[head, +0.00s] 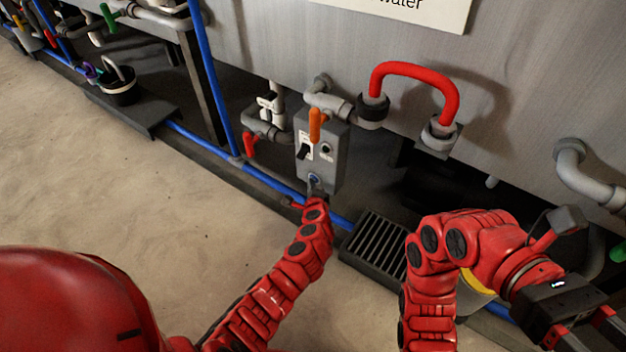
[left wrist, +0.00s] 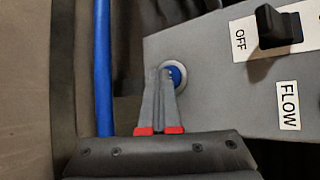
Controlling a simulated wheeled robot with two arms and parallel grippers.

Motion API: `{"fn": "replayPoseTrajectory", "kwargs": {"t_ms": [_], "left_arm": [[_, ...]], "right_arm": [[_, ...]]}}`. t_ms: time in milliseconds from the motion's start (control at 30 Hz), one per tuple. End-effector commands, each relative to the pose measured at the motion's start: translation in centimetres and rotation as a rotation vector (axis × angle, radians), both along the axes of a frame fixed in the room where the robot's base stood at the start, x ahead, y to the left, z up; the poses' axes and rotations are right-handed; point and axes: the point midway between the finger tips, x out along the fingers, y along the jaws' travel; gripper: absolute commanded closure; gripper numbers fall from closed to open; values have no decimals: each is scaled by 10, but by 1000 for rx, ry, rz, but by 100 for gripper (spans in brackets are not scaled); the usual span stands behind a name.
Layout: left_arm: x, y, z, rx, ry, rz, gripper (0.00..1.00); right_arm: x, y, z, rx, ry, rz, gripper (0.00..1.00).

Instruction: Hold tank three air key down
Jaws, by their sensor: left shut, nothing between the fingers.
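A grey control box (head: 322,155) hangs below the tank's pipes, with a round blue key (head: 314,180) low on its face. The blue key also shows in the left wrist view (left wrist: 177,74), set in a pale ring. My left gripper (head: 315,188) is shut and empty, its fingertips (left wrist: 161,72) at the key and covering its left part. I cannot tell whether the key is pressed in. A black switch (left wrist: 277,27) marked OFF and a FLOW label sit beside it. My right gripper (head: 588,332) is at the lower right, fingers apart, tips cut off by the frame.
An orange-handled valve (head: 316,124) sits above the box and a red-handled valve (head: 250,142) to its left. A red hose loop (head: 416,70) is on the tank wall. A blue pipe (head: 270,184) runs low behind the left gripper. A floor grate (head: 375,245) lies right of it.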

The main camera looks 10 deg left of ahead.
Motion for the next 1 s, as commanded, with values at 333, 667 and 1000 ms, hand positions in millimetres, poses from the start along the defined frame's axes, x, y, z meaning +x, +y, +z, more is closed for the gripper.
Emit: {"fn": "replayPoseTrajectory", "kwargs": {"t_ms": [333,667,1000], "left_arm": [[0,-1,0,0,-1,-1,100],[-9,3,1,1,0,0,100],[-15,5,0,0,0,0,100]], "right_arm": [[0,0,0,0,0,0,43],[0,0,5,0,0,0,43],[0,0,7,0,0,0,43]]}}
